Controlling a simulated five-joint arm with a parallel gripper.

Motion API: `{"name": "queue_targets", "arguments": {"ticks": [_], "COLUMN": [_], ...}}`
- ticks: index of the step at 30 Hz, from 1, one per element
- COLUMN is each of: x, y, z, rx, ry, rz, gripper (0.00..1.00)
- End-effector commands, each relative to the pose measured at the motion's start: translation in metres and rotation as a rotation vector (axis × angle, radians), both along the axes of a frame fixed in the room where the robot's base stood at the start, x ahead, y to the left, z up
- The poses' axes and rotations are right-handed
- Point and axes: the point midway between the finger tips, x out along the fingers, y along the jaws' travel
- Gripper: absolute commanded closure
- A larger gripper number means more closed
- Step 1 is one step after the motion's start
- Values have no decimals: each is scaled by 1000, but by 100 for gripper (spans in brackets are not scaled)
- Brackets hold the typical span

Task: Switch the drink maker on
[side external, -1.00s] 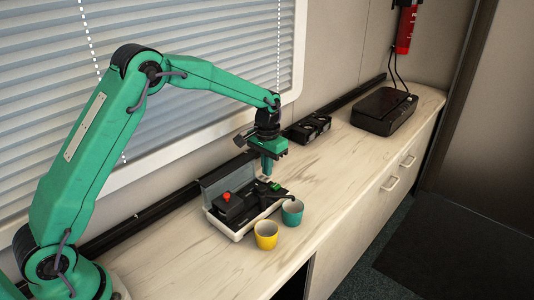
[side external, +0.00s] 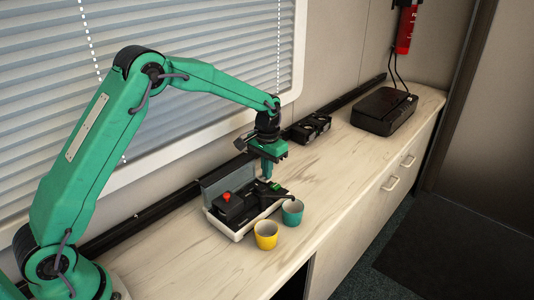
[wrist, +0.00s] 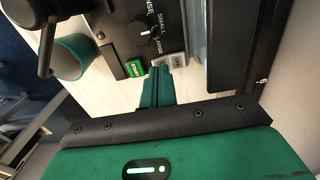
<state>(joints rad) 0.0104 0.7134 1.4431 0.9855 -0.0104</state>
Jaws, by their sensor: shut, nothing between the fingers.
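The drink maker (side external: 240,232) is a low white-and-black machine on the counter with a red knob (side external: 226,197) on top. In the wrist view its dark panel holds a dial (wrist: 144,29) marked SMALL and LARGE, a green START button (wrist: 134,68) and a pale grey switch (wrist: 176,61) with lettering too small to read. My gripper (side external: 267,177) points down over the panel's far end. In the wrist view my gripper (wrist: 158,70) is shut and empty, its tips beside the pale switch and the green button. I cannot tell whether they touch.
A yellow cup (side external: 266,235) and a teal cup (side external: 292,212) stand at the machine's front side. A black double unit (side external: 309,128) and a black box (side external: 384,110) sit farther along the counter. Bare counter (side external: 345,155) lies between.

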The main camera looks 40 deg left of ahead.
Motion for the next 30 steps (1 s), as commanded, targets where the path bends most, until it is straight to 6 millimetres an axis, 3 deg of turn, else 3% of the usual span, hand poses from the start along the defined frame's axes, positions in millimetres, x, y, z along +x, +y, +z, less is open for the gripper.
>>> {"name": "queue_targets", "arguments": {"ticks": [30], "x": [0], "y": [0], "z": [-10], "rx": [0], "ry": [0], "rz": [0], "gripper": [100]}}
